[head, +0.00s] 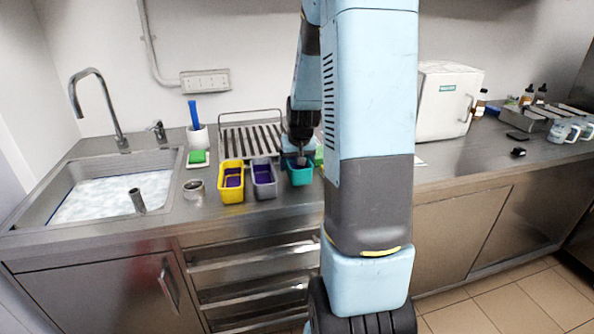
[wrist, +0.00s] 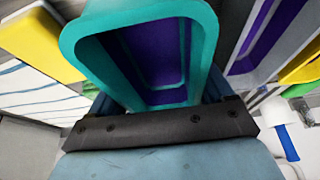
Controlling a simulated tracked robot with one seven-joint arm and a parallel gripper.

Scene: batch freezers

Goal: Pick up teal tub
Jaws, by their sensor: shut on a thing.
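The teal tub (head: 301,177) stands at the right end of a short row of tubs on the steel counter, with purple inside. In the wrist view the teal tub (wrist: 78,48) fills the upper middle, its open top and purple inside facing the camera. My gripper (head: 300,160) reaches down onto it from above and is shut on it. In the wrist view my gripper (wrist: 160,98) has its dark fingers at the tub's near end, partly hidden by it. I cannot tell whether the tub is clear of the counter.
A grey tub (head: 264,180) stands close on the left, then a yellow tub (head: 231,182), both with purple inside. A drying rack (head: 250,138) stands behind. The sink (head: 115,190), a green sponge (head: 197,156) and a metal cup (head: 195,190) lie farther left. A white machine (head: 445,100) stands right.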

